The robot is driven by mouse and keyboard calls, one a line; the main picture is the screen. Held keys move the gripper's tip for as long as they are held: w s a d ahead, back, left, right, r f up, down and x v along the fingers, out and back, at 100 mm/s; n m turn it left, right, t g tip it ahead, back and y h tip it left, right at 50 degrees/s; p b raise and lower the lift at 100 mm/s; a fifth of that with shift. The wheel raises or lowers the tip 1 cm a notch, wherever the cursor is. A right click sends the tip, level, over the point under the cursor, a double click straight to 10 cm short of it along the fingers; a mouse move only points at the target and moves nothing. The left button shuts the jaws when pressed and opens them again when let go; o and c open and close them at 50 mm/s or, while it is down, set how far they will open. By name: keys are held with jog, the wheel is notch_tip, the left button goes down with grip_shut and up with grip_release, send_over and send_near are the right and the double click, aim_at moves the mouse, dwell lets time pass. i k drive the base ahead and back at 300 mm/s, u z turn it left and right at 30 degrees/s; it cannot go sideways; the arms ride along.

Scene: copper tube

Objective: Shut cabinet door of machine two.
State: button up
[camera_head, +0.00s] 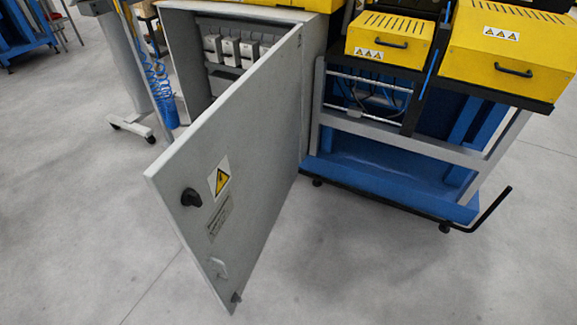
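The grey cabinet door (245,160) stands wide open in the head view, hinged on its right side and swung out toward me. It carries a black knob (191,198), a yellow warning sign (221,179), a small label and a pale handle (219,267) near its free edge. Behind it is the grey cabinet (183,62), with white electrical parts (229,50) visible inside. The door hides the lower part of the cabinet's inside. My gripper is not in this view.
A blue and grey machine frame (385,185) with yellow covers (508,45) stands right of the cabinet, on casters. A black bent bar (490,208) sticks out at its lower right. A grey stand (125,75) and blue coiled hose (160,88) are at left. The front floor is clear.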

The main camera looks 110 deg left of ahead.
aim_at(240, 155)
jog(key=u, duration=0.45)
jog(key=i, duration=0.2)
jog(key=u, duration=3.4)
jog(key=i, duration=0.55)
jog(key=z, duration=0.25)
jog(key=k, duration=0.5)
jog(key=u, duration=0.2)
jog(key=i, duration=0.3)
